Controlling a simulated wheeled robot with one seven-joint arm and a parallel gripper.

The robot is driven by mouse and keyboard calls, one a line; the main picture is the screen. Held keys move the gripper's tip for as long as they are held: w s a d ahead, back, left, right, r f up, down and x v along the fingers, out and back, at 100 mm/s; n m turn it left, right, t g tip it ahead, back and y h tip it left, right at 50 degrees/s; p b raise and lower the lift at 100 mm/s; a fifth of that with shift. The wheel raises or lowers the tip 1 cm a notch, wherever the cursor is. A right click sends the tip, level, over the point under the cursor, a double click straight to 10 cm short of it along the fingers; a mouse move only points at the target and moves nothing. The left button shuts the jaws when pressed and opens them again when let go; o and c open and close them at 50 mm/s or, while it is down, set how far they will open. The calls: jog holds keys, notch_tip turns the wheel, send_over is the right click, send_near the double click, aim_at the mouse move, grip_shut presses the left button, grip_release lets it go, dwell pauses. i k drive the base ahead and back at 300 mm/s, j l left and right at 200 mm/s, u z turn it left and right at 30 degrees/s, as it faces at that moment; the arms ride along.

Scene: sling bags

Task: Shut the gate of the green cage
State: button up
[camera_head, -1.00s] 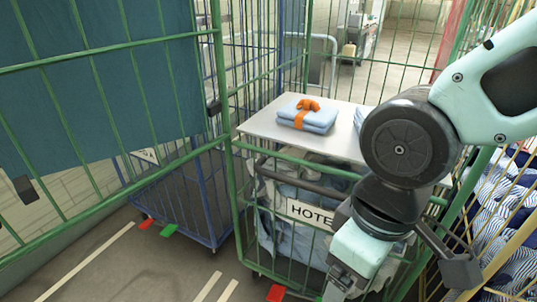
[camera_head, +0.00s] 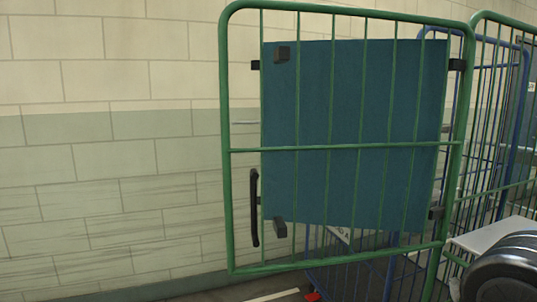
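The gate of the green cage (camera_head: 344,149) fills the middle of the view. It stands swung open to the left of the cage, in front of the wall. A dark teal panel (camera_head: 350,110) is fixed to its bars with black clips. A black handle (camera_head: 254,207) sits on its left, free edge. The green cage (camera_head: 490,14) shows only in part at the right edge, with the gate joined along its near post. My gripper is out of view; only a dark part of my arm shows at the lower right.
A blue cage (camera_head: 517,130) stands behind the gate and the green cage. A pale shelf (camera_head: 490,236) shows inside the green cage. A block wall (camera_head: 110,150) is behind and left of the gate. A strip of floor with a white line (camera_head: 275,295) shows below.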

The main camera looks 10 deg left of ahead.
aim_at(282, 55)
jog(key=j+u, duration=0.1)
jog(key=u, duration=0.35)
jog(key=i+u, duration=0.1)
jog(key=u, duration=0.4)
jog(key=j+u, duration=0.1)
jog(key=u, duration=0.35)
jog(key=i+u, duration=0.1)
jog(key=u, duration=0.35)
jog(key=i+u, duration=0.1)
jog(key=i, duration=2.05)
jog(key=i+z, duration=0.2)
jog(key=z, duration=0.25)
jog(key=i+j+z, duration=0.15)
jog(key=z, duration=0.3)
jog(key=i+j+z, duration=0.2)
jog(key=z, duration=2.9)
jog(key=k+j+u, duration=0.1)
jog(key=u, duration=0.25)
jog(key=k+j+u, duration=0.1)
jog(key=j+u, duration=0.4)
jog(key=u, duration=0.2)
jog(key=k+j, duration=0.05)
